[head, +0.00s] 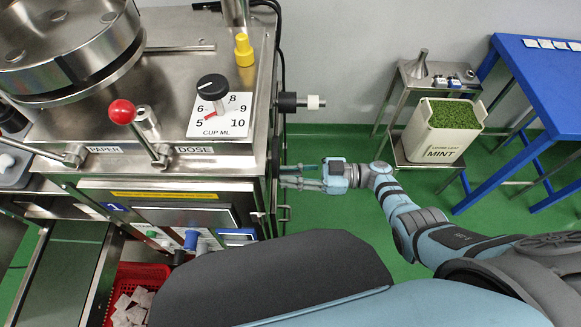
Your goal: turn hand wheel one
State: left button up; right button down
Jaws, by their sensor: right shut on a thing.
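The packing machine (160,60) is a steel cabinet at the left. On its right side a dark hand wheel (276,158) shows nearly edge-on, partly hidden by the cabinet edge and my fingers. My right gripper (288,178) reaches in from the right, its fingers pointing left at that wheel. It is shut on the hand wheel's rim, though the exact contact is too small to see. My left gripper is not in view.
A black-and-white shaft (300,102) sticks out of the machine above my gripper. The machine carries a red-knobbed lever (122,112) and a dose dial (212,88). A MINT bin (441,130) stands on a rack beside a blue table (545,80). Green floor lies between.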

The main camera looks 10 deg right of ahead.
aim_at(291, 173)
jog(key=m+p, duration=0.1)
jog(key=m, duration=0.1)
jog(key=r+m+p, duration=0.2)
jog(key=m, duration=0.1)
jog(key=shift+s+a+r+m, duration=0.1)
jog(key=shift+s+r+m, duration=0.1)
jog(key=shift+s+m, duration=0.1)
jog(key=r+m+p, duration=0.1)
jog(key=m, duration=0.1)
jog(key=shift+m+p, duration=0.35)
jog(key=shift+m, duration=0.05)
jog(key=m, duration=0.1)
jog(key=r+m, duration=0.1)
jog(key=m+p, duration=0.1)
jog(key=shift+w+r+m, duration=0.2)
jog(key=shift+w+m, duration=0.05)
jog(key=shift+m, duration=0.05)
jog(key=m, duration=0.2)
jog(key=shift+w+r+m, duration=0.3)
jog(key=shift+r, duration=0.05)
jog(key=shift+w+d+r+m+b, duration=0.2)
jog(key=shift+w+m, duration=0.3)
jog(key=shift+m, duration=0.95)
jog(key=shift+w+d+r+m+b, duration=0.2)
jog(key=shift+w+m, duration=0.25)
jog(key=shift+m, duration=0.95)
jog(key=shift+w+d+r+m+b, duration=0.15)
jog(key=shift+w+r+m, duration=0.25)
jog(key=shift+m, duration=1.05)
jog(key=shift+w+f, duration=0.1)
